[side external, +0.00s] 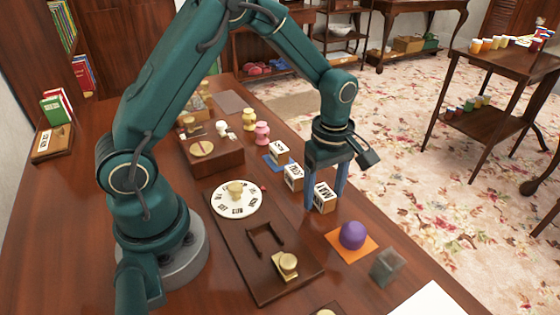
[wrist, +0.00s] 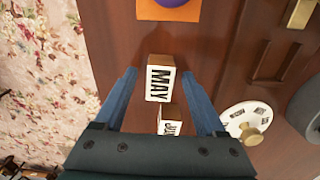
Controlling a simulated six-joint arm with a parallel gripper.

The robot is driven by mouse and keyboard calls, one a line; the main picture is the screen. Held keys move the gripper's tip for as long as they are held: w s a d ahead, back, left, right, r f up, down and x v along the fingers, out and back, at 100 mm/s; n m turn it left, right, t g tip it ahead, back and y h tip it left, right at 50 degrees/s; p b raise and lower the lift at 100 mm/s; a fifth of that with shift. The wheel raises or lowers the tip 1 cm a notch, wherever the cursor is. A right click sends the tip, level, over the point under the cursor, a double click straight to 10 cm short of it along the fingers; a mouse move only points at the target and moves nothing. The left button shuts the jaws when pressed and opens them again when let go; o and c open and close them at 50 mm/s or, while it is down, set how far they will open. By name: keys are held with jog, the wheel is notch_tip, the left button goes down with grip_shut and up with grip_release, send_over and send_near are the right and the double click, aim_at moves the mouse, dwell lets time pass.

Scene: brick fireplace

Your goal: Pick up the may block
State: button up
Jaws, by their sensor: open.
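The may block (side external: 325,196) is a wooden cube with white faces and black letters, on the brown table near its far right edge. In the wrist view the may block (wrist: 160,82) shows its MAY face. My gripper (side external: 325,203) is open, pointing down, with a blue finger on each side of this block. In the wrist view my gripper (wrist: 159,73) has a gap between each finger and the block. The fingers are not closed on it.
Another lettered block (side external: 293,177) sits close behind, and a further one (side external: 279,152) lies beyond on a blue mat. A purple ball (side external: 352,235) rests on an orange mat (side external: 345,253) in front. A dark wooden tray (side external: 300,288) and white dial (side external: 222,208) are leftward.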

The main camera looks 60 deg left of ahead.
grip_shut()
